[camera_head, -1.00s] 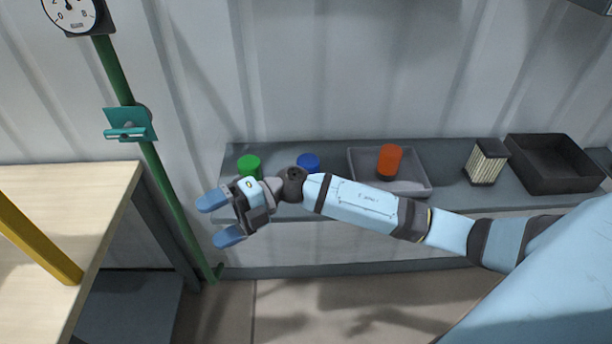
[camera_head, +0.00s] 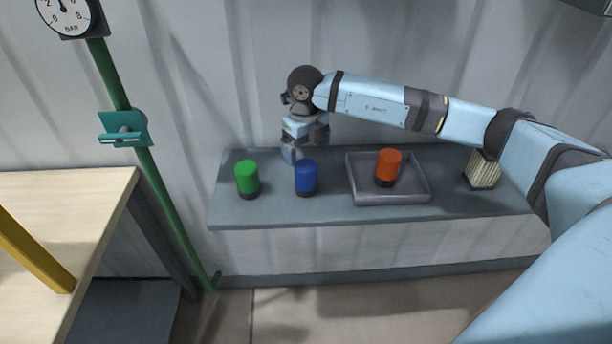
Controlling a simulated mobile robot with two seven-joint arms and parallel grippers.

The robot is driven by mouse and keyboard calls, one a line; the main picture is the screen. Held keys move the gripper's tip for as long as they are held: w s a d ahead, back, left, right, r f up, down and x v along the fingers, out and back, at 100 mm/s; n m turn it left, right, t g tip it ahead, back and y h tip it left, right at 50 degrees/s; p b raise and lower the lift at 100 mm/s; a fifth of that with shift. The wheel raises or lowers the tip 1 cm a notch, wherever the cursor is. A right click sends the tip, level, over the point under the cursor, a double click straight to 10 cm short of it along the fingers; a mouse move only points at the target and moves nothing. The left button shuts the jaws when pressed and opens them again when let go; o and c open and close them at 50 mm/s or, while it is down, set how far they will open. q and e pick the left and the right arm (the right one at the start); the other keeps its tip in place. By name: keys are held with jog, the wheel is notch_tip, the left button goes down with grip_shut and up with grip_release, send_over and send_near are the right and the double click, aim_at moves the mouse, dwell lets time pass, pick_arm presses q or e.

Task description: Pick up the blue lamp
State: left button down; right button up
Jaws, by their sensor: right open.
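The blue lamp (camera_head: 306,177) stands upright on the grey shelf (camera_head: 330,217), between a green lamp (camera_head: 247,178) on its left and an orange-red lamp (camera_head: 388,166) on its right. My right gripper (camera_head: 290,156) points down just behind and slightly left of the blue lamp's top. It is open and holds nothing. One fingertip shows clearly; the other is partly hidden, and I cannot tell whether the gripper touches the lamp. My left gripper is not in view.
The orange-red lamp stands in a grey tray (camera_head: 419,196). A ribbed beige block (camera_head: 483,170) stands further right, partly behind my right arm. A wooden table (camera_head: 75,195) is at far left.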

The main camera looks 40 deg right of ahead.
aim_at(308, 165)
notch_tip(308, 165, down, 3)
jog(key=shift+r, duration=0.1)
jog(key=f+p, duration=0.1)
jog(key=f, duration=0.3)
jog(key=shift+s+d+f+p, duration=0.1)
jog(key=shift+s+d+p, duration=0.1)
jog(key=shift+p, duration=0.2)
jog(key=shift+f, duration=0.55)
jog(key=shift+a, duration=0.1)
jog(key=c, duration=1)
jog(key=shift+c, duration=0.2)
jog(key=shift+r, duration=0.15)
